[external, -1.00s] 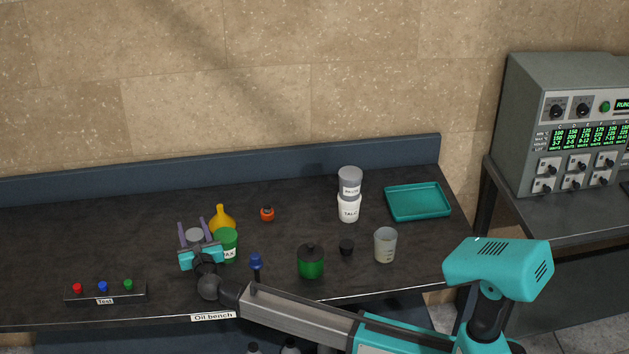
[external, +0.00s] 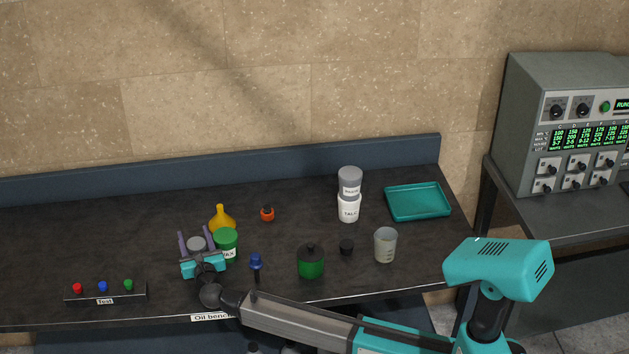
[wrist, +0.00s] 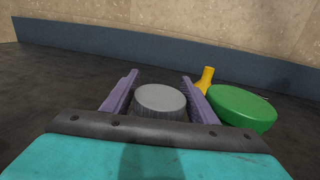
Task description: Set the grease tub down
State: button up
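The grease tub, with its ribbed grey lid (external: 196,243), is between the two purple fingers of my gripper (external: 195,240) at the left of the bench. In the wrist view, the lid (wrist: 160,98) sits upright between the fingers (wrist: 160,85), which lie close along both sides. They appear shut on it. The tub's body and label are hidden behind the gripper. It is low over the bench top; whether its base touches cannot be told. A green-lidded tub (external: 226,239) stands close on the right.
A yellow funnel-shaped bottle (external: 222,218) stands behind the green-lidded tub. A blue-topped item (external: 256,261) and green jar (external: 311,263) stand to the right. A button box (external: 105,294) lies to the left. The dark bench (external: 75,225) is clear behind that box.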

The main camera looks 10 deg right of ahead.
aim_at(197, 247)
jog(key=shift+r, duration=0.15)
jog(key=s, duration=0.3)
jog(key=s+d, duration=0.1)
jog(key=s, duration=0.3)
jog(key=s+d, duration=0.1)
jog(key=s, duration=0.3)
jog(key=shift+s+d+b, duration=0.1)
jog(key=shift+s+b, duration=0.1)
jog(key=shift+b, duration=0.15)
jog(key=shift+s, duration=0.25)
jog(key=shift+c, duration=0.3)
jog(key=shift+s+h, duration=0.3)
jog(key=shift+s, duration=0.3)
jog(key=shift+w, duration=0.1)
jog(key=shift+w+a+p, duration=0.15)
jog(key=shift+w+a, duration=0.05)
jog(key=shift+w, duration=1.15)
jog(key=shift+w+a+p, duration=0.15)
jog(key=shift+w+a, duration=0.1)
jog(key=shift+w, duration=1.05)
jog(key=shift+w+a+p, duration=0.15)
jog(key=shift+w+a, duration=0.05)
jog(key=shift+w, duration=1.15)
